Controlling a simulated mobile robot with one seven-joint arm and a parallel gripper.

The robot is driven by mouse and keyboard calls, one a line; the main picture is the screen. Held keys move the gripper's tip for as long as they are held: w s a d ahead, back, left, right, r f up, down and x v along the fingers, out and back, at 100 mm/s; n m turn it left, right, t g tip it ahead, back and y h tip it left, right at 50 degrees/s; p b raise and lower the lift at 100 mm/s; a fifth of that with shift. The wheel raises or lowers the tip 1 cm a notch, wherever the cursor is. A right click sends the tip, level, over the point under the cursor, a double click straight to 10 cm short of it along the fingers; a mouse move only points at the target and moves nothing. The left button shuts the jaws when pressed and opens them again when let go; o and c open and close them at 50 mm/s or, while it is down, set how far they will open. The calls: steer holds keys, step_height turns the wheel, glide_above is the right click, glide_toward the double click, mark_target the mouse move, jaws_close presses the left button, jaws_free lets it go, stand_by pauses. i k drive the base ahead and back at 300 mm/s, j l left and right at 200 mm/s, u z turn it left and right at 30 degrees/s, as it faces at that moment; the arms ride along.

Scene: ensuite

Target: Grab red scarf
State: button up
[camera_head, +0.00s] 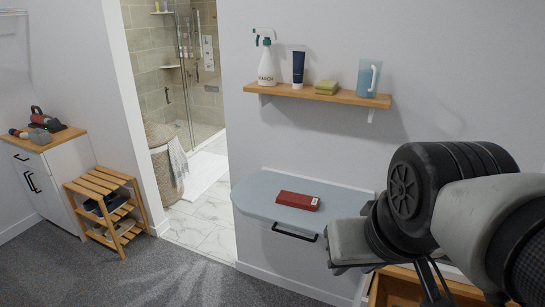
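A flat red rectangular item (298,200) with a small white patch at its right end lies on the blue-grey shelf top (255,196) against the wall. It looks like the red scarf folded up, but I cannot be sure at this size. My gripper (432,283) is at the lower right, to the right of the red item and apart from it. My arm hides much of the gripper, and whether its fingers are open or shut does not show.
A wooden edge (405,277) lies below my arm. A slatted rack (105,210) stands left. Carpet (170,280) is clear.

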mark_target(301, 201)
steer(key=i+j+z, duration=0.1)
steer(key=i+j, duration=0.5)
steer(key=j, duration=0.2)
steer(key=i+j+z, duration=0.25)
steer(key=i+j, duration=0.3)
steer(key=i, duration=0.15)
